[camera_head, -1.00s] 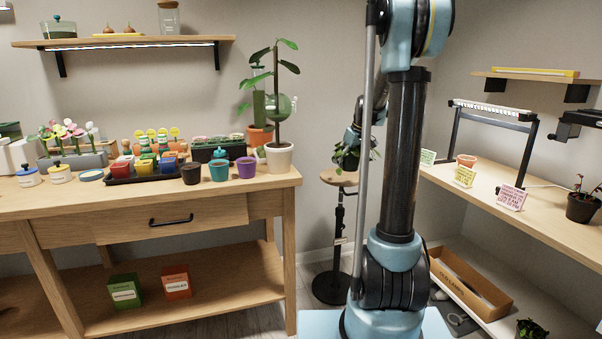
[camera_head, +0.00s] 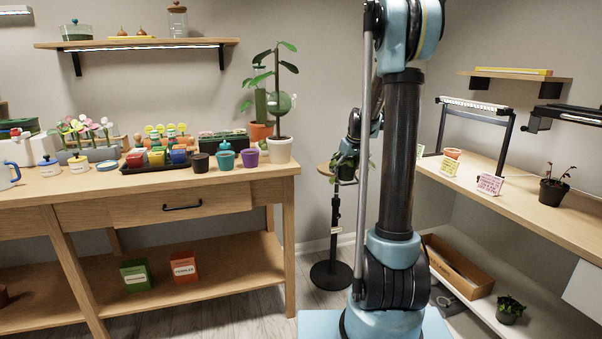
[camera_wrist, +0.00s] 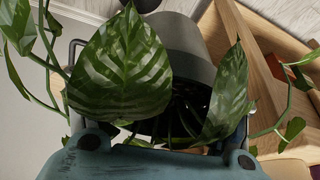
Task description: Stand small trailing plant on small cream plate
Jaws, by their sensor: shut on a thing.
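The small trailing plant (camera_head: 344,167), with green leaves, hangs at my gripper (camera_head: 352,150), partly hidden behind my arm in the head view. In the wrist view large striped leaves (camera_wrist: 120,68) cover much of the pot, which looks grey (camera_wrist: 180,42). My gripper (camera_wrist: 160,140) is shut on the plant, and the leaves hide where its fingers touch. I cannot pick out a small cream plate with certainty. A small pale disc with a blue edge (camera_head: 107,165) lies on the workbench at left.
The workbench (camera_head: 225,186) at left is crowded with pots, flowers and a black tray (camera_head: 155,167). A round-topped stand (camera_head: 334,225) is behind my arm. The right bench (camera_head: 515,197) carries cards and a dark potted plant (camera_head: 553,187). Floor shows between the benches.

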